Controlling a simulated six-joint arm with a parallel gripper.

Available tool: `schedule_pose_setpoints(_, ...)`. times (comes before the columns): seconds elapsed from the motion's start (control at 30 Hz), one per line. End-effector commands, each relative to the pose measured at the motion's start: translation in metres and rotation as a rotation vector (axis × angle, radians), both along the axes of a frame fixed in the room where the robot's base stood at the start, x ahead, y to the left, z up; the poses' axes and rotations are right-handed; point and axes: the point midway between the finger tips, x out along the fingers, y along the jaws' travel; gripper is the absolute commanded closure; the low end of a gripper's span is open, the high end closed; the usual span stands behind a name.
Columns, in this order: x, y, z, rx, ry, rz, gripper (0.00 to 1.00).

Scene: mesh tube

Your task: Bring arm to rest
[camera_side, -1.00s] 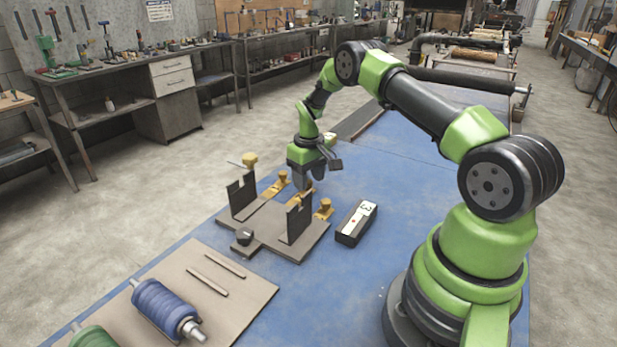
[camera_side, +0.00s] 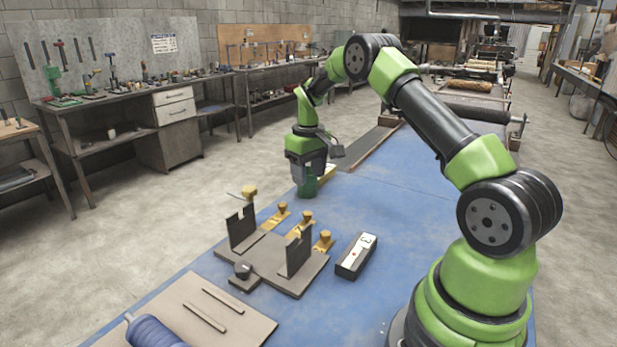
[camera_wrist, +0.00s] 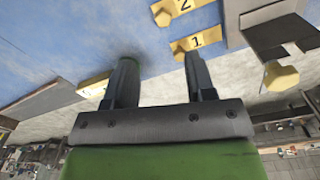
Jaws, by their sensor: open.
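My gripper (camera_side: 307,186) hangs over the blue table, beyond the yellow pieces and apart from them. In the wrist view its two fingers (camera_wrist: 160,62) stand apart with a gap between them. A green patch shows low at the gripper in the side view; I cannot tell what it is. The fixture with two notched upright plates (camera_side: 268,263) stands in front of the gripper. Yellow knobbed pieces (camera_side: 300,224) stand behind it, and yellow tags marked 1 (camera_wrist: 197,43) and 2 (camera_wrist: 178,8) show in the wrist view.
A black box with a white top (camera_side: 356,256) lies right of the fixture. A blue roll (camera_side: 155,333) lies on the tan board (camera_side: 215,318) at the front, partly cut off. The table's middle (camera_side: 395,190) is clear. Workbenches (camera_side: 175,100) line the wall.

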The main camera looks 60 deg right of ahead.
Motion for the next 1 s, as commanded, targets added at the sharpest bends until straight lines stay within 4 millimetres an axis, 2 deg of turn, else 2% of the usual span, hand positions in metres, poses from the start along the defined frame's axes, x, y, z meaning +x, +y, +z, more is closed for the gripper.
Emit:
schedule_pose_setpoints(0.13,0.0,0.001,0.001,-0.001,-0.003,0.0,0.5)
schedule_pose_setpoints(0.23,0.002,0.009,0.016,-0.005,-0.022,0.001,0.5)
schedule_pose_setpoints(0.37,0.001,0.034,0.059,-0.014,-0.086,-0.006,0.5)
schedule_pose_setpoints(0.47,-0.008,0.064,0.1,-0.014,-0.152,-0.013,0.5)
schedule_pose_setpoints(0.6,-0.033,0.106,0.149,-0.001,-0.248,-0.028,0.5)
schedule_pose_setpoints(0.7,-0.058,0.135,0.175,0.016,-0.316,-0.038,0.5)
schedule_pose_setpoints(0.83,-0.097,0.168,0.199,0.049,-0.402,-0.048,0.5)
schedule_pose_setpoints(1.0,-0.153,0.202,0.209,0.11,-0.506,-0.064,0.5)
